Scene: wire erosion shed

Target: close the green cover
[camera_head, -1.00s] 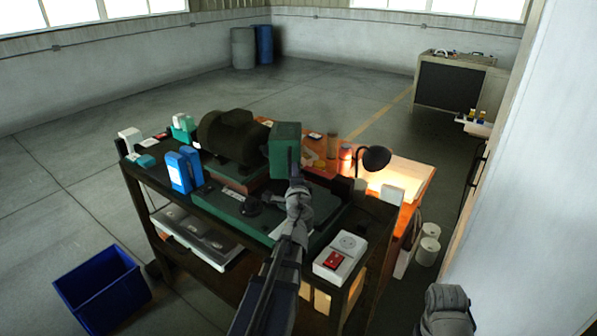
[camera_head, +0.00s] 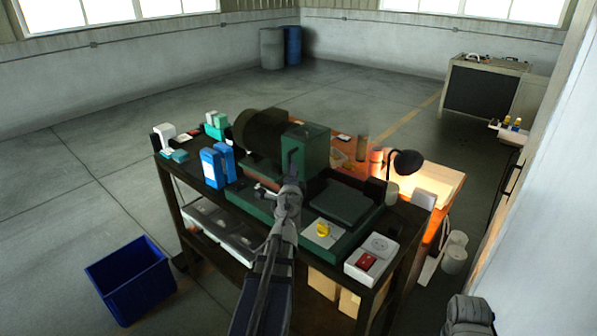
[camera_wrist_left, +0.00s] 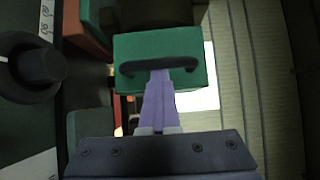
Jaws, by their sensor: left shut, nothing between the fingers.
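The green cover (camera_head: 314,148) is a box-like piece standing raised at the right end of the dark motor-like machine (camera_head: 262,132), above its green base (camera_head: 318,243). In the left wrist view the green cover (camera_wrist_left: 160,48) shows its face with a black bar handle (camera_wrist_left: 128,68). My left gripper (camera_head: 292,182) is shut and empty in front of the cover. In the wrist view its fingertips (camera_wrist_left: 161,76) overlap the middle of the handle; I cannot tell whether they touch it.
A blue bin (camera_head: 130,280) stands on the floor at left. A white wall closes the right side.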

